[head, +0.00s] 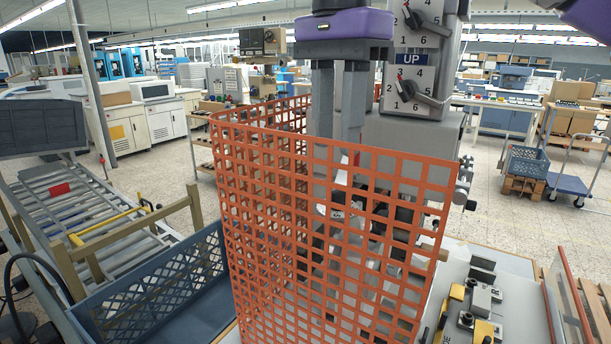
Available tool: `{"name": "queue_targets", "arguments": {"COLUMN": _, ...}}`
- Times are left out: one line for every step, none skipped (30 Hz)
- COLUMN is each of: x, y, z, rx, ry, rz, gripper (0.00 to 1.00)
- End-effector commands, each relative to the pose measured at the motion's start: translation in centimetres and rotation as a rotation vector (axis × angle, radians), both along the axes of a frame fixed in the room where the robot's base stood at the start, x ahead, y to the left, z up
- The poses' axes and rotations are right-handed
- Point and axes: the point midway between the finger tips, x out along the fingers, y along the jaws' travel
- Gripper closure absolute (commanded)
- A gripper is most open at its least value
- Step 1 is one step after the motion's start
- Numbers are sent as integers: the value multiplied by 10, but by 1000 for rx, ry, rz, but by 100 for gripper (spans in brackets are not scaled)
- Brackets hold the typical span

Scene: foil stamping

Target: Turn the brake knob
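The stamping machine's grey panel (388,100) stands at upper middle right. It carries two dark rotary knobs on white number plates: an upper knob (424,14), cut by the top edge, and a lower knob (420,90) under a blue "UP" label. No brake label is readable, so I cannot tell which is the brake knob. My gripper (337,135) hangs from a purple wrist, left of the knobs and apart from them in the picture. Its two grey fingers point down with a narrow gap between them. The orange mesh partly hides their lower ends, and nothing is visibly held.
An orange mesh guard (262,200) curves around the machine's front. A blue crate (150,290) and a roller conveyor (85,210) lie at left.

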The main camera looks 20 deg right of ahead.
Motion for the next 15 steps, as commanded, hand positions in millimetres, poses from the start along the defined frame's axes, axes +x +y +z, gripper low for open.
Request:
{"name": "queue_targets", "arguments": {"x": 0, "y": -1, "z": -3, "rx": -2, "ry": 2, "rz": 0, "gripper": 68}}
{"name": "queue_targets", "arguments": {"x": 0, "y": -1, "z": -6, "rx": -1, "ry": 2, "rz": 0, "gripper": 68}}
{"name": "queue_targets", "arguments": {"x": 0, "y": -1, "z": -11, "rx": -1, "ry": 2, "rz": 0, "gripper": 68}}
{"name": "queue_targets", "arguments": {"x": 0, "y": -1, "z": -15, "rx": -1, "ry": 2, "rz": 1, "gripper": 68}}
{"name": "queue_targets", "arguments": {"x": 0, "y": -1, "z": -19, "rx": -1, "ry": 3, "rz": 1, "gripper": 68}}
{"name": "queue_targets", "arguments": {"x": -1, "y": -1, "z": -25, "rx": -1, "ry": 3, "rz": 1, "gripper": 68}}
{"name": "queue_targets", "arguments": {"x": 0, "y": 0, "z": -30, "rx": -1, "ry": 2, "rz": 1, "gripper": 68}}
{"name": "queue_targets", "arguments": {"x": 0, "y": -1, "z": -35, "rx": -1, "ry": 2, "rz": 1, "gripper": 68}}
{"name": "queue_targets", "arguments": {"x": -1, "y": -1, "z": -41, "rx": 0, "ry": 3, "rz": 2, "gripper": 68}}
{"name": "queue_targets", "arguments": {"x": 0, "y": -1, "z": -46, "rx": 0, "ry": 3, "rz": 1, "gripper": 68}}
{"name": "queue_targets", "arguments": {"x": -1, "y": -1, "z": -50, "rx": 0, "ry": 2, "rz": 2, "gripper": 68}}
{"name": "queue_targets", "arguments": {"x": -1, "y": -1, "z": -55, "rx": 0, "ry": 2, "rz": 1, "gripper": 68}}
{"name": "queue_targets", "arguments": {"x": 0, "y": -1, "z": -59, "rx": 0, "ry": 2, "rz": 0, "gripper": 68}}
{"name": "queue_targets", "arguments": {"x": 0, "y": 0, "z": -62, "rx": 1, "ry": 1, "rz": 0, "gripper": 68}}
{"name": "queue_targets", "arguments": {"x": 0, "y": 0, "z": -66, "rx": 1, "ry": 1, "rz": 1, "gripper": 68}}
